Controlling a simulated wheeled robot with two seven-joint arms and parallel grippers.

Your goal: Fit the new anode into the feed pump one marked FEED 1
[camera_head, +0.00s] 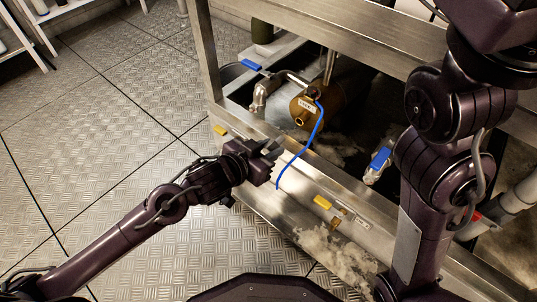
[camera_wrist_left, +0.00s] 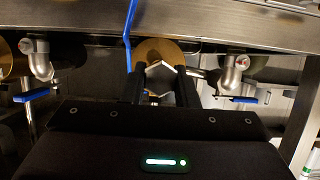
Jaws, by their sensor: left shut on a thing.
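The feed pump (camera_head: 331,92) is a brass-coloured cylinder lying inside the metal frame, its round end facing me. It carries a small pale label (camera_head: 307,103), too small to read surely, and a brass fitting (camera_head: 300,119) low on the end. My left gripper (camera_head: 271,151) is in front of the pump end, apart from it. In the left wrist view, the left gripper's fingers (camera_wrist_left: 161,88) are shut on a grey hexagonal piece (camera_wrist_left: 162,72), apparently the anode's head. The brass pump end (camera_wrist_left: 155,47) shows behind it. The rest of the anode is hidden. My right gripper is out of view.
A blue cable (camera_head: 312,140) runs from the pump down over the front ledge (camera_head: 285,168). Valves with blue handles (camera_head: 251,65) (camera_head: 380,158) flank the pump. Yellow tags (camera_head: 220,130) (camera_head: 322,202) sit on the ledge. A steel beam (camera_head: 340,40) crosses above. The floor at left is clear.

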